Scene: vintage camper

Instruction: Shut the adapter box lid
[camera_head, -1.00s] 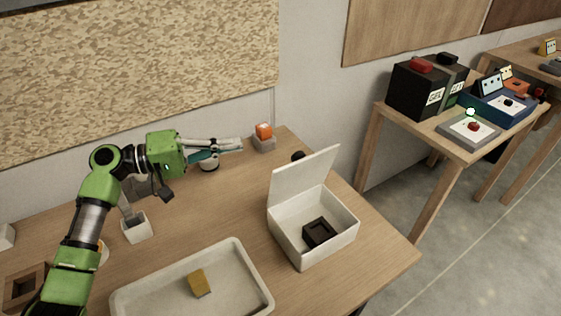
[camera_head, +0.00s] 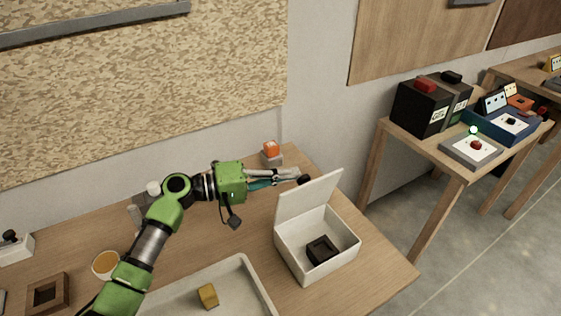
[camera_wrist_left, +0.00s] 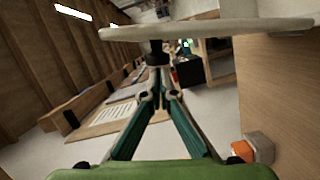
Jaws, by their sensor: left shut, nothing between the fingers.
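The white adapter box (camera_head: 325,270) stands open on the wooden table, with a dark square block (camera_head: 321,250) inside. Its lid (camera_head: 308,194) stands up and leans back from the rear edge. My left gripper (camera_head: 298,174) is shut and empty, its fingertips just behind and beside the upper left of the lid; I cannot tell whether they touch. In the left wrist view the shut fingers (camera_wrist_left: 157,78) point forward, and a pale flat edge, probably the lid (camera_wrist_left: 205,30), crosses above them. My right gripper is not in view.
A white tray (camera_head: 248,273) with a yellow block (camera_head: 208,296) lies left of the box. An orange-topped item (camera_head: 271,150) stands at the table's back edge. A brown square frame (camera_head: 47,293) and a cup (camera_head: 106,264) are at left.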

